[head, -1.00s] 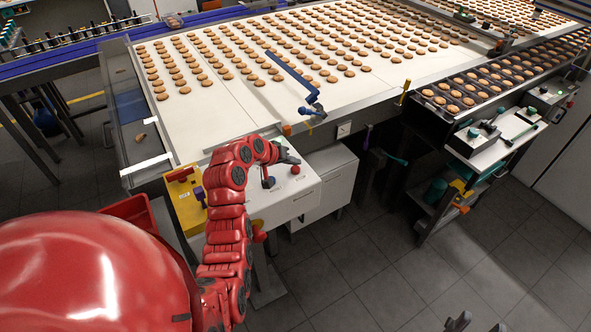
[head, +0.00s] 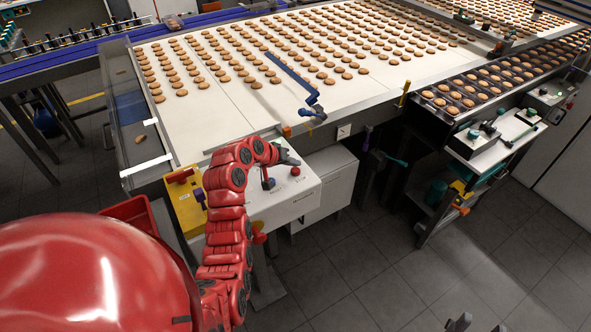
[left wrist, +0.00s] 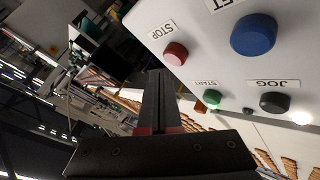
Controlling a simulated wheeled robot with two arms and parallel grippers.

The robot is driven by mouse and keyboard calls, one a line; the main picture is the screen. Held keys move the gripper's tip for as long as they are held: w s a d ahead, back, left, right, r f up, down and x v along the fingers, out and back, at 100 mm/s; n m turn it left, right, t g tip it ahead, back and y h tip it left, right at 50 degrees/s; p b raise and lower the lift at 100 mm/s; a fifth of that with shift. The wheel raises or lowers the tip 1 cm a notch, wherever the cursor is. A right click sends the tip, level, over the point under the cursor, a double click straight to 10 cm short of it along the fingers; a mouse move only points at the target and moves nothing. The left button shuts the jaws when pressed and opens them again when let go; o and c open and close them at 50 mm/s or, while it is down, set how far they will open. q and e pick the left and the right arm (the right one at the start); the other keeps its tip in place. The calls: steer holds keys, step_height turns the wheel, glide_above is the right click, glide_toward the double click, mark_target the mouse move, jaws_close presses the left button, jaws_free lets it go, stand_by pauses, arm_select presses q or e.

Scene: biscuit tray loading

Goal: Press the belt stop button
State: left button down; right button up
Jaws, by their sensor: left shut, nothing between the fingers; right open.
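The white control box (head: 307,193) stands in front of the wide biscuit belt (head: 215,120). In the left wrist view its panel (left wrist: 205,60) carries a red button (left wrist: 175,53) labelled STOP, which also shows in the head view (head: 295,171). My left gripper (head: 297,161) is shut and empty, just above and beside that red button in the head view. In the left wrist view its closed fingers (left wrist: 160,76) end close to the STOP button; I see no contact. My right gripper (head: 478,325) is open, at the bottom edge, mostly out of frame.
The panel also has a blue button (left wrist: 254,35), a green START button (left wrist: 211,99) and a black JOG button (left wrist: 274,103). A yellow box (head: 186,208) stands left of the control box. A blue bar (head: 290,70) lies over the belt. Floor at right is clear.

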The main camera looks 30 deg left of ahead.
mark_target(293, 172)
arm_select(q)
steer(key=shift+f, duration=0.1)
stand_by(0.7)
steer(key=shift+f+b, duration=0.3)
steer(key=shift+b, duration=0.1)
steer(key=shift+f+b, duration=0.45)
steer(key=shift+f, duration=0.15)
stand_by(0.6)
steer(key=shift+r, duration=1.05)
steer(key=shift+r+p, duration=1.05)
steer(key=shift+r, duration=1.45)
